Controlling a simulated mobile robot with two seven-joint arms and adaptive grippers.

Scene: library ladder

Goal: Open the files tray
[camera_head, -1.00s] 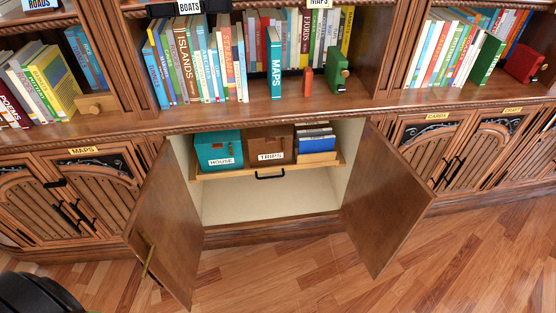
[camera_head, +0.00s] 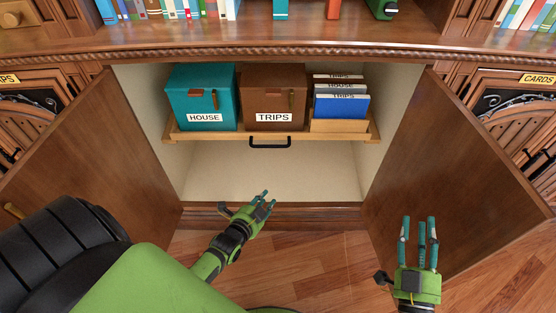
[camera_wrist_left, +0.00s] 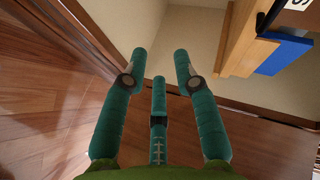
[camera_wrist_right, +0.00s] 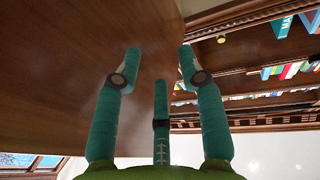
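The files tray (camera_head: 290,137) is a light wooden pull-out shelf inside the open cabinet, with a black bar handle (camera_head: 270,142) at its front. It holds a teal HOUSE box (camera_head: 203,95), a brown TRIPS box (camera_head: 272,95) and a blue file holder (camera_head: 340,105). My left gripper (camera_head: 265,200) is open and empty, below the handle at the cabinet's lower edge. The tray's edge also shows in the left wrist view (camera_wrist_left: 240,45). My right gripper (camera_head: 419,225) is open and empty, in front of the right door, lower right of the tray.
The left cabinet door (camera_head: 80,160) and right cabinet door (camera_head: 455,170) both stand swung open. The space under the tray (camera_head: 270,170) is empty. A bookshelf ledge (camera_head: 300,40) runs above. The wooden floor (camera_head: 310,260) in front is clear.

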